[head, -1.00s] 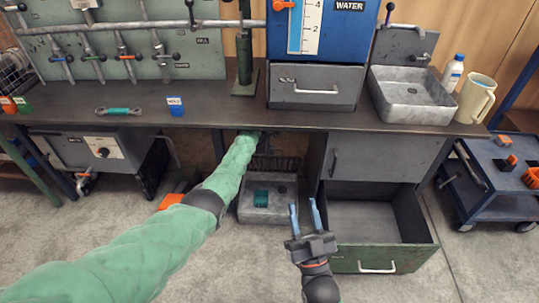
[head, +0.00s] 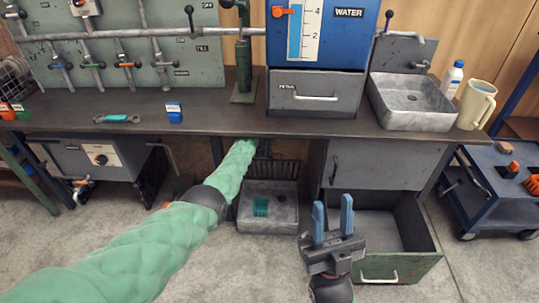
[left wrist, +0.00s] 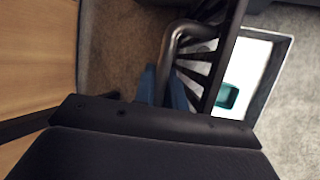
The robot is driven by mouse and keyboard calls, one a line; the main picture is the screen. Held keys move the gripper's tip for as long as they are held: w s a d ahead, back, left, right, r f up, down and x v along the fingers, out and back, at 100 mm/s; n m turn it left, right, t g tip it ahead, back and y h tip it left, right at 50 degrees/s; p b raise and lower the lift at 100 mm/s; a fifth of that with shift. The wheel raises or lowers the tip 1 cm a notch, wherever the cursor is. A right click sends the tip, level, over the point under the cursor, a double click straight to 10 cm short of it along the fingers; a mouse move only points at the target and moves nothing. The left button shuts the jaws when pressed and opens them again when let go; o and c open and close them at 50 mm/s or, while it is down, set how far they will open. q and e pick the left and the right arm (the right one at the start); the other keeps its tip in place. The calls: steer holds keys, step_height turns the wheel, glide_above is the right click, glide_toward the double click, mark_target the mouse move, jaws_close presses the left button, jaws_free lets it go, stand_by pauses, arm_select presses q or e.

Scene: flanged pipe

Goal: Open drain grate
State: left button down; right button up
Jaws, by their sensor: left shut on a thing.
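The drain grate (head: 287,169) is a dark barred panel tilted up at the back of a grey floor basin (head: 285,218) under the bench. In the left wrist view its bars (left wrist: 200,65) and a bent dark rod (left wrist: 181,36) show, with the basin beyond. My left gripper (left wrist: 168,88) has its blue fingers shut around this rod. In the head view it is mostly hidden in shadow under the bench. A teal block (head: 260,207) lies in the basin.
An open green-fronted drawer (head: 398,268) stands right of the basin. The bench (head: 225,122) overhangs the basin and my left arm. A blue cart (head: 490,190) is at the right. The floor in front of the basin is clear.

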arm_select(q)
steer(key=c, duration=1.5)
jaws_free()
steer(key=shift+o, duration=0.2)
